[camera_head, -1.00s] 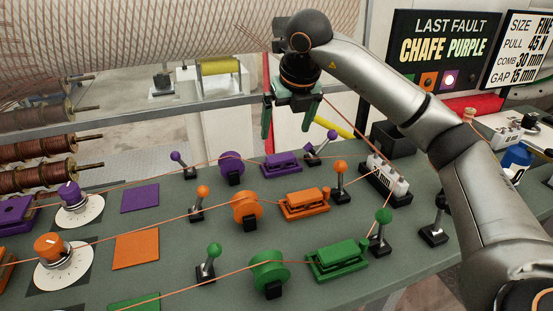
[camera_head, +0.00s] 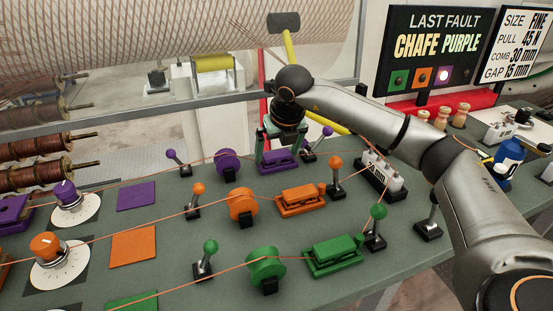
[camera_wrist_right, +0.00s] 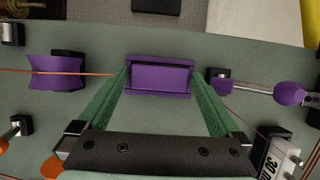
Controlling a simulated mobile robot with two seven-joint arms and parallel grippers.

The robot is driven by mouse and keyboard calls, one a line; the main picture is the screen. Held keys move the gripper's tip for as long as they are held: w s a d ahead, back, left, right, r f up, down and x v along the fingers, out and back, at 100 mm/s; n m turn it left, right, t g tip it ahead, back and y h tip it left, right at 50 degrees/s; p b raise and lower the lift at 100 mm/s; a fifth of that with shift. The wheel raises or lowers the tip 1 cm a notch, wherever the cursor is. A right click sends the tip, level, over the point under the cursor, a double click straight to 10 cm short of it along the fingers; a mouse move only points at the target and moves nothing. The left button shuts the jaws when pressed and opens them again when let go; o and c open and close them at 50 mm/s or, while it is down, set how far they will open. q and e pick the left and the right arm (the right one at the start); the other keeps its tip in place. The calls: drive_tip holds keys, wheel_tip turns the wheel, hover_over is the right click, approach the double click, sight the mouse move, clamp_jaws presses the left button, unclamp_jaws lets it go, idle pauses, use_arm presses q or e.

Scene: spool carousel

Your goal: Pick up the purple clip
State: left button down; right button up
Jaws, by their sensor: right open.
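The purple clip (camera_head: 278,161) is a low purple block on the green bench, right of the purple roller (camera_head: 228,162). My right gripper (camera_head: 280,150) is open and points down at the clip, partly covering its back side. In the right wrist view the clip (camera_wrist_right: 160,78) lies between the two green fingertips, one near each short end. I cannot tell whether the fingers touch it or how far above the bench they are. My left gripper is out of view.
A thin copper wire runs past the purple roller toward the clip. A purple-knobbed lever (camera_head: 318,143) stands close to the clip's right. Orange (camera_head: 300,200) and green clips (camera_head: 335,256) sit nearer the front. A comb block (camera_head: 383,178) stands at right.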

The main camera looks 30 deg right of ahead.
drive_tip(key=c, duration=1.2)
drive_tip(key=shift+o, duration=0.2)
drive_tip(key=shift+r, duration=0.1)
